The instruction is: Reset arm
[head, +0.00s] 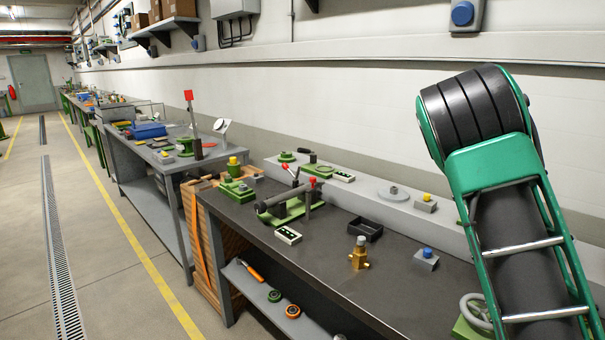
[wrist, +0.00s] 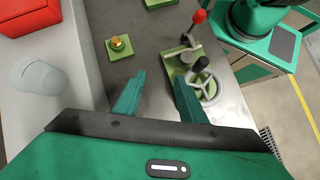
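My gripper (wrist: 160,92) shows in the wrist view with its two green fingers apart and nothing between them. It is above the grey workbench (wrist: 140,60). My green and black arm fills the right side of the head view, and my gripper is outside that view. In the wrist view a green fixture with a red-knobbed lever (wrist: 199,17) and a handwheel (wrist: 204,87) are beyond and beside the right finger. A brass button on a green base (wrist: 120,46) is beyond the left finger.
In the wrist view a red box (wrist: 28,16) and a translucent cup (wrist: 38,76) are on the left ledge. In the head view the dark bench holds a lever fixture (head: 290,200), a brass valve (head: 359,253) and a blue-button box (head: 426,259). A floor aisle (head: 100,250) is clear at left.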

